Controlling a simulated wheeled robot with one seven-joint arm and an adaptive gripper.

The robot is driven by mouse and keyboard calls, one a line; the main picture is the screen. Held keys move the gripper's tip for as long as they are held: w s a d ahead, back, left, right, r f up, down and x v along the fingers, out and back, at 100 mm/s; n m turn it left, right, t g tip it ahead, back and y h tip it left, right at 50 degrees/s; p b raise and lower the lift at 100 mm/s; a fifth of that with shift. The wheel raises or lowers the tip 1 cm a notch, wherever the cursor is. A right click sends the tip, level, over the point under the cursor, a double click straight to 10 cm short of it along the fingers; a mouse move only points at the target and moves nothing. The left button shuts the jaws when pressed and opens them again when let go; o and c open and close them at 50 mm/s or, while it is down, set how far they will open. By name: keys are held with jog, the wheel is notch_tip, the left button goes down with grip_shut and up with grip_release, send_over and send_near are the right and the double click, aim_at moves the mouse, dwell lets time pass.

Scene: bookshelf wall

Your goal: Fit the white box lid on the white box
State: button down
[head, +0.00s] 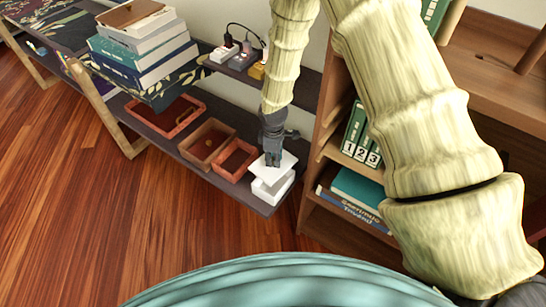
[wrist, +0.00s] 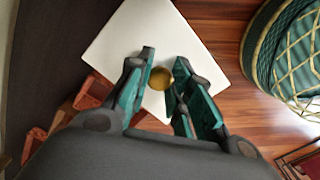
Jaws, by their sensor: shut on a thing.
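The white box lid (head: 287,165) is a flat square plate held above the white box in the head view. It also shows in the wrist view (wrist: 130,35), with a round brass knob (wrist: 160,78) on top. My gripper (head: 273,158) is over the lid, and in the wrist view (wrist: 160,85) its two fingers are shut on the knob. The white box (head: 272,192) stands on the dark lower shelf near its right end. The lid looks slightly turned relative to the box, with a narrow gap below it. In the wrist view the lid hides the box.
Several reddish-brown open boxes stand left of the white box, the nearest being a small red tray (head: 234,160). The dark lower shelf (head: 165,135) ends just right of the white box. A wooden bookcase (head: 330,165) with numbered binders (head: 357,135) stands to the right.

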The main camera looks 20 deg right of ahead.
jog(key=shift+r+n+p, duration=0.15)
jog(key=shift+n+p, duration=0.25)
jog(key=shift+p, duration=0.05)
jog(key=shift+s+f+n, duration=0.1)
jog(key=shift+f+n, duration=0.25)
jog(key=shift+n, duration=0.05)
jog(key=shift+f+b, duration=1.05)
jog(key=shift+f, duration=1.65)
jog(key=shift+p, duration=0.7)
jog(key=shift+f+b, duration=0.45)
jog(key=shift+f, duration=0.55)
jog(key=c, duration=1.2)
grip_release()
